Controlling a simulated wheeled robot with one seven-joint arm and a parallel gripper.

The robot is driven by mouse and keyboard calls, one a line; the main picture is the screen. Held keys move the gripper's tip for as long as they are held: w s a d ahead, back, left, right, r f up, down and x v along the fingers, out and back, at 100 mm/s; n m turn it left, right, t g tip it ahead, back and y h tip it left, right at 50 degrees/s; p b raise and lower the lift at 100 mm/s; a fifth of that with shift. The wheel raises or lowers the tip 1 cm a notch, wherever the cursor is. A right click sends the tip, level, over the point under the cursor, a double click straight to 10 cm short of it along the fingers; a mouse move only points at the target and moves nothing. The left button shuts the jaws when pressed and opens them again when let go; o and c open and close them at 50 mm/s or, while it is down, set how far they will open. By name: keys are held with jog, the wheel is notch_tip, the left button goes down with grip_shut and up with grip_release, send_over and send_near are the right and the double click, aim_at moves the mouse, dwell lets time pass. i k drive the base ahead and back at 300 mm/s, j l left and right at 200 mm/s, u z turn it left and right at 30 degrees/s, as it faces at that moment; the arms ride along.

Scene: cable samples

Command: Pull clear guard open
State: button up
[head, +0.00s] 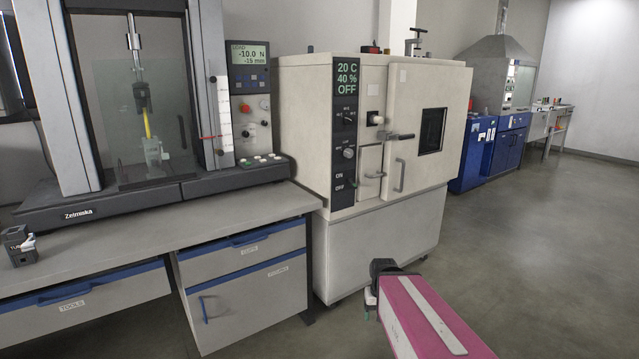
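The clear guard (115,130) is a see-through panel across the front of the grey Zelmiska test machine (75,200) on the bench at left. It covers the space between the columns and looks shut. A dark upright handle (182,132) sits near its right edge. Behind it, a yellow sample (147,123) stands between an upper and a lower grip. My gripper (371,300) is at lower centre, at the end of my pink arm, over the floor in front of the white chamber. It is far from the guard and touches nothing that I can see. Its fingers are mostly hidden.
The bench (150,228) has drawers and a blue-handled cupboard (240,305) below. A small dark block (18,245) sits at its left end. The white chamber (385,240) stands right of the bench, its handles sticking out. Open floor (540,260) lies to the right.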

aim_at(150, 182)
jog(key=u, duration=1.45)
